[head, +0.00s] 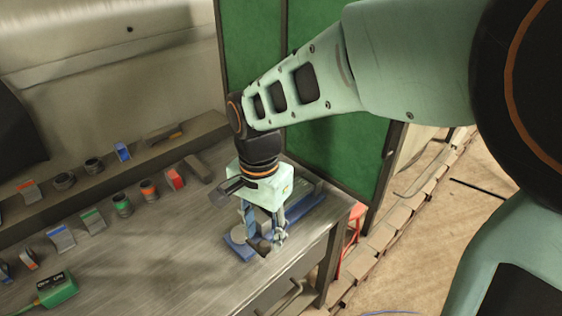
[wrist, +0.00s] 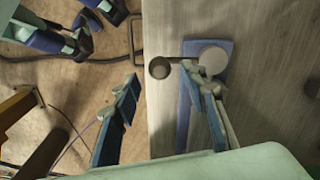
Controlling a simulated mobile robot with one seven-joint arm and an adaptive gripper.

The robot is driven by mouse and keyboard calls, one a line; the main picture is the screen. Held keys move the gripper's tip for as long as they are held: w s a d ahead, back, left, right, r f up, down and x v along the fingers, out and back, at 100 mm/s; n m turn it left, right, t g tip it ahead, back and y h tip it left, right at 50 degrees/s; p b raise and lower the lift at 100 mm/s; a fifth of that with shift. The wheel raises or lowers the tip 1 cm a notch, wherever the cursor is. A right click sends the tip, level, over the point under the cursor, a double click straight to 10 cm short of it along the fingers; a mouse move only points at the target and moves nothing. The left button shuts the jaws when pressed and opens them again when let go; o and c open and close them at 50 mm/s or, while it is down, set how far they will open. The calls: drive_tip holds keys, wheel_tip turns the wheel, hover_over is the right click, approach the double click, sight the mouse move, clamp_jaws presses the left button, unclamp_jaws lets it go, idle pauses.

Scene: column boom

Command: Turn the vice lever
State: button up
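The blue vice sits at the near right corner of the workbench. Its blue base (head: 239,250) shows beside my gripper in the head view, and also in the wrist view (wrist: 222,48). In the wrist view a short lever with a dark round knob (wrist: 160,68) sticks out to the left from beside a pale disc (wrist: 213,60), over the bench edge. My gripper (head: 269,243) points down over the vice. In the wrist view my gripper (wrist: 162,82) is open, with the knob between the fingertips in the picture. The right fingertip overlaps the vice; I cannot tell whether it touches.
The workbench (head: 165,240) holds several small coloured items in rows to the left, and a green box (head: 57,290). A green panel (head: 330,155) stands behind the bench. A red stool (head: 350,240) is by its right end. Bare benchtop lies left of the vice.

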drive_tip(key=shift+f+b, duration=0.7)
drive_tip(key=shift+f, duration=0.75)
drive_tip(key=shift+c, duration=0.7)
clamp_jaws()
